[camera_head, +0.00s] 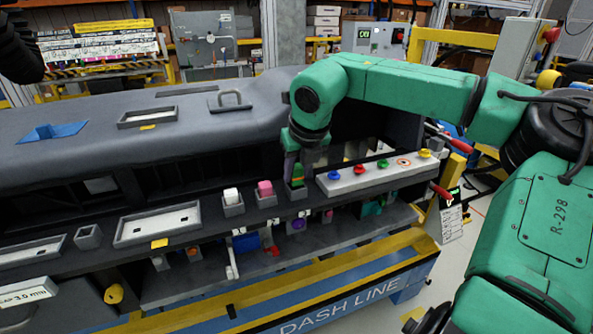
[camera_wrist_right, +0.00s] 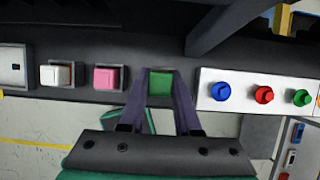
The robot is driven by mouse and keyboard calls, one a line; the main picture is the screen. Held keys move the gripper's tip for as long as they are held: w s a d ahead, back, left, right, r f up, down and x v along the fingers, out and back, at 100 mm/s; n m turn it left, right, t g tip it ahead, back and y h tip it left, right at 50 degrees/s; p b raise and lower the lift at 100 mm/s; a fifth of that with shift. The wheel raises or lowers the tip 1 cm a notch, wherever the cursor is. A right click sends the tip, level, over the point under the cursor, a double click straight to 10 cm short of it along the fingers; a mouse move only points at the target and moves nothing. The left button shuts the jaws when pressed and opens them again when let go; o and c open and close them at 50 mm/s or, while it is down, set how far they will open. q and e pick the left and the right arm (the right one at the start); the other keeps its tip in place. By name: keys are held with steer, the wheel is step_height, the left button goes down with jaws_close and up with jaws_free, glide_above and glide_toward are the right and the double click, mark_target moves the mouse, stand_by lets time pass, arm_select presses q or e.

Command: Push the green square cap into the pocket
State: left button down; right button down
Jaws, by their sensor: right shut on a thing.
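The green square cap (camera_head: 297,172) is between the fingers of my right gripper (camera_head: 297,165), at the grey square pocket (camera_head: 296,192) on the dashboard's front ledge. The cap stands above the pocket's rim in the head view; how deep it sits in the pocket I cannot tell. In the right wrist view the green cap (camera_wrist_right: 160,84) shows between the two fingertips of my right gripper (camera_wrist_right: 162,90), which is shut on it. The fingers hide part of the cap and pocket. My left gripper is not in view.
A white cap (camera_head: 231,196) and a pink cap (camera_head: 265,189) sit in pockets to the left. A pale panel (camera_head: 345,183) with several coloured knobs is close on the right. The dark dashboard top (camera_head: 200,130) rises behind the ledge.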

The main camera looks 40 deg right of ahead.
steer(key=shift+f+b, duration=0.3)
steer(key=shift+f, duration=0.15)
steer(key=shift+r, duration=0.25)
steer(key=shift+r+p, duration=0.35)
steer(key=shift+a, duration=0.1)
steer(key=shift+b, duration=0.5)
stand_by(0.9)
steer(key=shift+f, duration=0.15)
steer(key=shift+f+b, duration=0.35)
steer(key=shift+b, duration=0.05)
